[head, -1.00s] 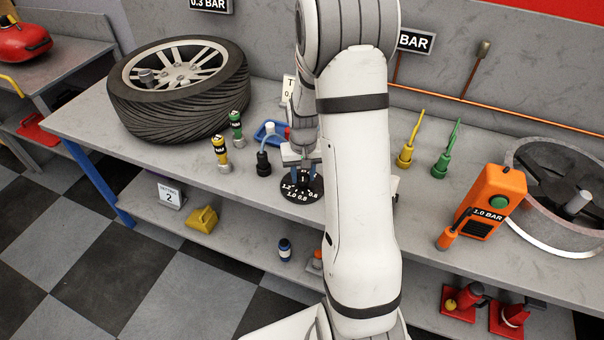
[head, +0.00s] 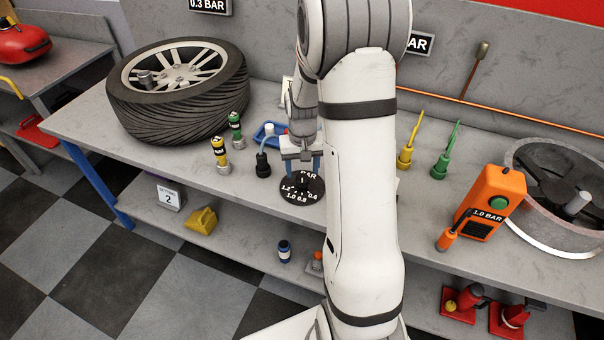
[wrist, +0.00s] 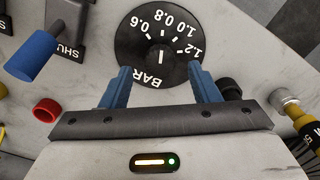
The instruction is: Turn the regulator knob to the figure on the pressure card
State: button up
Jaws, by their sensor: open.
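The regulator dial (head: 290,197) is a black disc on the bench edge, marked BAR, 0.6, 0.8, 1.0 and 1.2 in white. It fills the upper middle of the wrist view (wrist: 130,55). Its knob (wrist: 161,57) is at the centre with a white line; I cannot tell surely which figure it points to. My gripper (head: 303,168) is open and empty, just above and behind the dial. In the wrist view its two blue fingers (wrist: 160,74) stand apart, with the knob between and beyond them. A white card (head: 287,91) is mostly hidden behind my arm; its figure cannot be read.
Yellow (head: 220,153) and green (head: 235,126) cylinders and a black fitting (head: 262,166) stand left of the dial. A blue handle (wrist: 33,55) and red cap (wrist: 46,110) show nearby. Signs read 0.3 BAR (head: 210,5) and 1.0 BAR (head: 488,215). A setting card (head: 169,196) shows 2.

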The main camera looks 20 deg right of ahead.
aim_at(302, 178)
jog(key=shift+r, duration=2.4)
jog(key=shift+r, duration=0.1)
jog(key=s+a+r+n+t, duration=0.1)
jog(key=s+a+r, duration=0.4)
jog(key=s, duration=0.5)
jog(key=s+a+r+n+t, duration=0.1)
jog(key=s+a+r, duration=0.4)
jog(key=s, duration=0.4)
jog(key=shift+s+a+r+n+t, duration=0.15)
jog(key=shift+s+r+n+t, duration=0.25)
jog(key=shift+r, duration=0.5)
